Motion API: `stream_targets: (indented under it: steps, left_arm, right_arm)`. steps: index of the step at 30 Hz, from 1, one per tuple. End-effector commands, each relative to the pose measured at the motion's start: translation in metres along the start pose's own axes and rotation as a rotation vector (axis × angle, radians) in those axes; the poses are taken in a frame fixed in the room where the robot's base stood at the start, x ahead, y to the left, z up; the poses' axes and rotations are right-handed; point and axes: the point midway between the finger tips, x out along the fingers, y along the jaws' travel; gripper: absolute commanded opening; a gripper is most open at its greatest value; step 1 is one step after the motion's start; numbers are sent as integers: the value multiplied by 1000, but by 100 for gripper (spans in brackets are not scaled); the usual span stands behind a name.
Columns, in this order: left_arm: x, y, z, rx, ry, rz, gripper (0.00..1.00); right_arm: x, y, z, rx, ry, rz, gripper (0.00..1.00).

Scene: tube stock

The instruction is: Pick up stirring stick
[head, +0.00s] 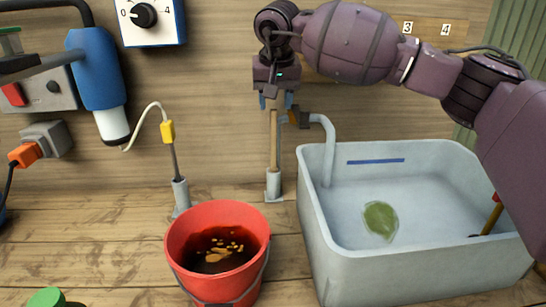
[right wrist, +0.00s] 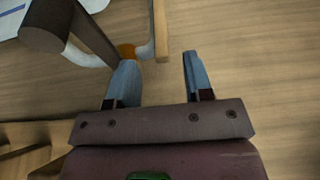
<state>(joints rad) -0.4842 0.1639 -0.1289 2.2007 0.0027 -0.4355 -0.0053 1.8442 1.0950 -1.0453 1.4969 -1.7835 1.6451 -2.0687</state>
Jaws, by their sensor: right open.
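The stirring stick (head: 273,140) is a thin wooden rod standing upright in a small grey holder (head: 273,184) on the bench, between the red bucket and the sink. My right gripper (head: 275,101) is above the holder at the stick's upper end, pointing down. Its blue fingers are open. In the right wrist view the stick (right wrist: 160,30) reaches in from the top, lined up with the gap between the two fingertips (right wrist: 158,62). No clear contact shows. My left gripper is out of view.
A red bucket (head: 177,255) holds dark brown liquid. A grey sink (head: 420,272) with a tap (head: 328,145) stands close right of the stick and contains a green leaf-like thing (head: 380,220). A probe with yellow collar (head: 168,132) stands in another holder at left.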

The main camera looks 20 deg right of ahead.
Motion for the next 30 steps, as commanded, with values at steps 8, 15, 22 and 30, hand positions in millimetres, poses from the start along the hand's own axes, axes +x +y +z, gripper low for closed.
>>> stream_targets:
  steps: [8,15,22,30]
  left_arm:
    - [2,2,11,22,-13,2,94]
    - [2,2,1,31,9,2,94]
    - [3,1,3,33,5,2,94]
    - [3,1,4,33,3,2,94]
  right_arm:
    - [44,-1,4,-1,-9,3,47]
    - [45,-1,3,0,-2,0,47]
    - [45,-1,3,0,-2,0,21]
    - [45,-1,3,0,-2,0,0]
